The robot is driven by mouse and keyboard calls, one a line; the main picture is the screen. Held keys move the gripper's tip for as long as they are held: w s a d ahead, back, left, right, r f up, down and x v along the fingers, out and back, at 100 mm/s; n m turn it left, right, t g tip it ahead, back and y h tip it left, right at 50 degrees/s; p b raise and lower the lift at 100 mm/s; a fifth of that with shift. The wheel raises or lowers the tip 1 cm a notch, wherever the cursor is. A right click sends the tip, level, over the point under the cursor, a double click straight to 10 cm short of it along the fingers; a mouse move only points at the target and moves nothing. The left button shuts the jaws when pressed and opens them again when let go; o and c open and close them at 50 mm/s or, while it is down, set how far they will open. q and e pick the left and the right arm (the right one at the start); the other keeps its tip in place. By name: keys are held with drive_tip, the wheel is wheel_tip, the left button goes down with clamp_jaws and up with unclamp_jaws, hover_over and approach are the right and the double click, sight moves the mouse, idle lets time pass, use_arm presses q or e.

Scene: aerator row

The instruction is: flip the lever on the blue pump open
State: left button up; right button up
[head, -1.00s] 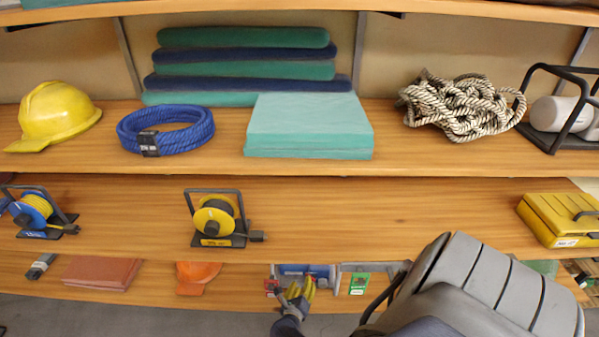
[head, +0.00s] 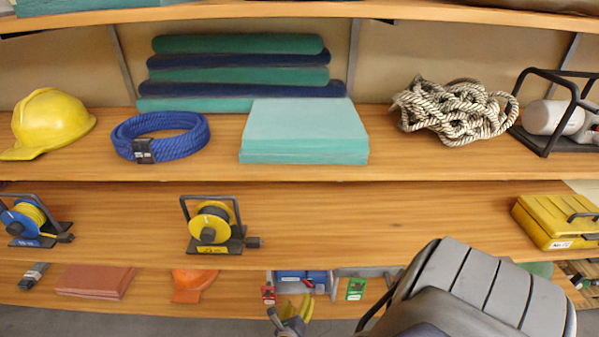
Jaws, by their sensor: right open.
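A blue body (head: 301,275) that may be the blue pump is on the lower shelf, just below the middle shelf's front edge. Its top is cut off by that edge, and small red parts show at its right. I cannot make out the lever or its position. My right gripper (head: 297,305), with yellow-green fingers, is open at the bottom of the head view, in front of and below the blue body. It looks empty and apart from it. My left gripper is not in view.
An orange piece (head: 194,285) lies farther left. The middle shelf edge (head: 330,259) overhangs close above. A yellow-reel unit (head: 211,222) and a yellow case (head: 558,221) stand on the middle shelf.

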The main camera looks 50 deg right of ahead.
drive_tip(key=o, duration=0.4)
drive_tip(key=s+d, duration=0.1)
drive_tip(key=s+d+n+t, duration=0.1)
drive_tip(key=s, duration=0.1)
drive_tip(key=shift+d+f+n, duration=0.2)
drive_tip(key=shift+d+n, duration=0.1)
drive_tip(key=w+a+r+n+t+y, duration=0.1)
drive_tip(key=w+a+n+t+y, duration=0.4)
drive_tip(key=n, duration=1)
drive_tip(key=s+a+f+n+y, duration=0.65)
drive_tip(key=a+n+y, duration=0.2)
drive_tip(key=n, duration=0.55)
drive_tip(key=s+d+f+n+g+h, duration=0.2)
drive_tip(key=s+d+f+n+g, duration=0.3)
drive_tip(key=s+f+n, duration=0.6)
drive_tip(key=n+t+h, duration=0.6)
drive_tip(key=n, duration=1.2)
approach(307, 285)
drive_tip(key=x, duration=1)
drive_tip(key=shift+w, duration=0.1)
